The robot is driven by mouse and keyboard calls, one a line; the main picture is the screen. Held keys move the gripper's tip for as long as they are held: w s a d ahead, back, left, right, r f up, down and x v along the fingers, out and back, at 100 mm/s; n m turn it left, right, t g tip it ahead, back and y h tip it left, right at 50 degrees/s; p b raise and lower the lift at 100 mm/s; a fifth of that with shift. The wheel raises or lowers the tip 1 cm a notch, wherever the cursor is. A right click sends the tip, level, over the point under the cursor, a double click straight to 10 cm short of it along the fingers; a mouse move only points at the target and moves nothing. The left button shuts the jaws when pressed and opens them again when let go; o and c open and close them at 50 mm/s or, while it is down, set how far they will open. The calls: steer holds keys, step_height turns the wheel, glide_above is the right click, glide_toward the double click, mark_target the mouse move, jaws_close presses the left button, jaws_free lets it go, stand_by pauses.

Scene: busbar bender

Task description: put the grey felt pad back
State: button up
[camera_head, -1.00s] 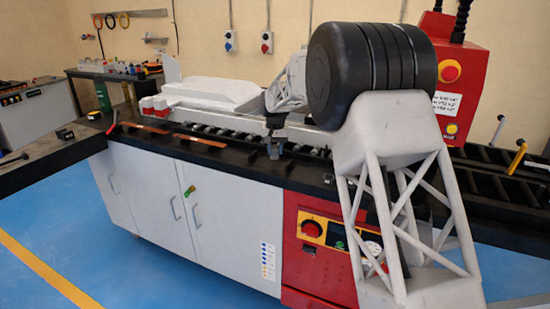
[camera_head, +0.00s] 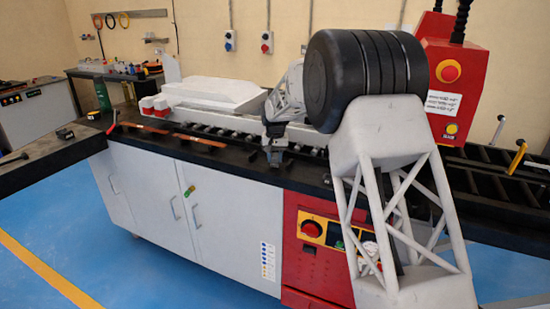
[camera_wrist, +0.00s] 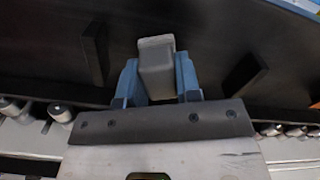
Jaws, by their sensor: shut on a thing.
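My gripper (camera_head: 274,158) is low over the black top of the white cabinet, just in front of the roller row. In the wrist view my gripper (camera_wrist: 157,85) has its two blue fingers shut on a grey block, which appears to be the grey felt pad (camera_wrist: 156,62). The pad stands out beyond the fingertips over a dark surface. Whether it touches that surface I cannot tell. In the head view the pad is too small to make out.
Two black raised pieces (camera_wrist: 94,52) (camera_wrist: 245,75) stand on either side of the pad in the wrist view. Rollers (camera_head: 225,134) run behind my gripper. Copper bars (camera_head: 200,140) lie to the left. A red control box (camera_head: 455,80) stands to the right.

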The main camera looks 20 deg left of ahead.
mark_target(275, 155)
steer(key=shift+f, duration=0.15)
steer(key=o, duration=0.9)
step_height(275, 155, up, 12)
steer(key=shift+r, duration=0.15)
stand_by(0.9)
steer(key=shift+d, duration=0.1)
